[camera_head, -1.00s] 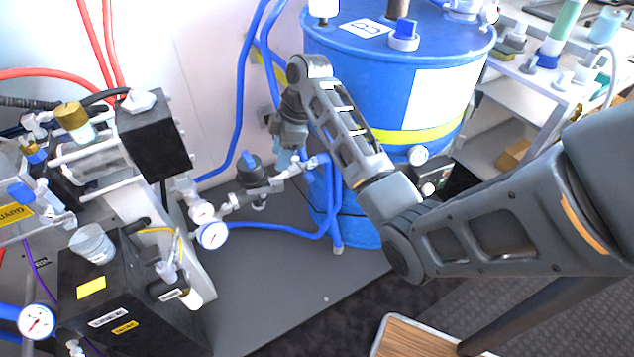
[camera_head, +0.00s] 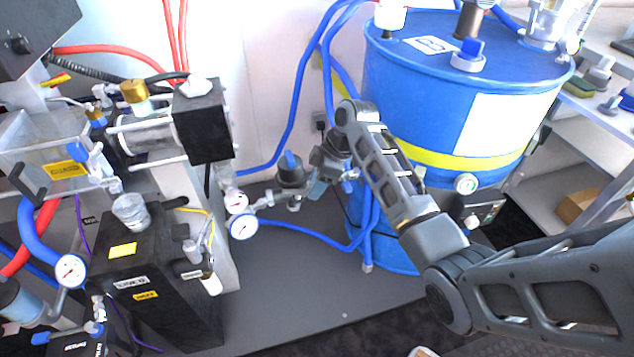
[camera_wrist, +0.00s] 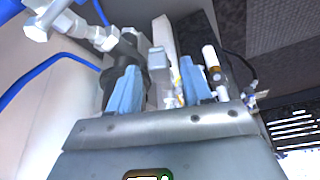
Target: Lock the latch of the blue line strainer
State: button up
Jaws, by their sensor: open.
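A dark round-bodied fitting with an upright blue lever (camera_head: 291,160) sits in the pipe run between the gauges and the blue drum; I take it to be the line strainer (camera_head: 290,176). I cannot make out its latch or its state. A dark round body (camera_wrist: 112,76) shows behind the left finger. I cannot tell whether the fingers touch anything.
The large blue drum (camera_head: 440,110) stands behind and right of my forearm. Two gauges (camera_head: 243,225) and a black box unit (camera_head: 150,270) are on the left. Blue hoses (camera_head: 310,234) run close to the gripper. The grey floor plate (camera_head: 290,290) in front is clear.

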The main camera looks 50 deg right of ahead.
aim_at(302, 196)
jog(key=shift+c, duration=0.2)
grip_shut()
dwell(0.3)
jog(key=shift+a, duration=0.1)
jog(key=shift+a+m+h+p, duration=0.9)
jog(key=shift+m+p, duration=1)
jog(key=shift+m, duration=0.45)
jog(key=shift+a+m+h+p, duration=0.95)
jog(key=shift+m+p, duration=0.9)
jog(key=shift+m, duration=0.45)
jog(key=shift+a+m+h+p, duration=0.9)
jog(key=shift+m+p, duration=1)
jog(key=shift+m, duration=0.45)
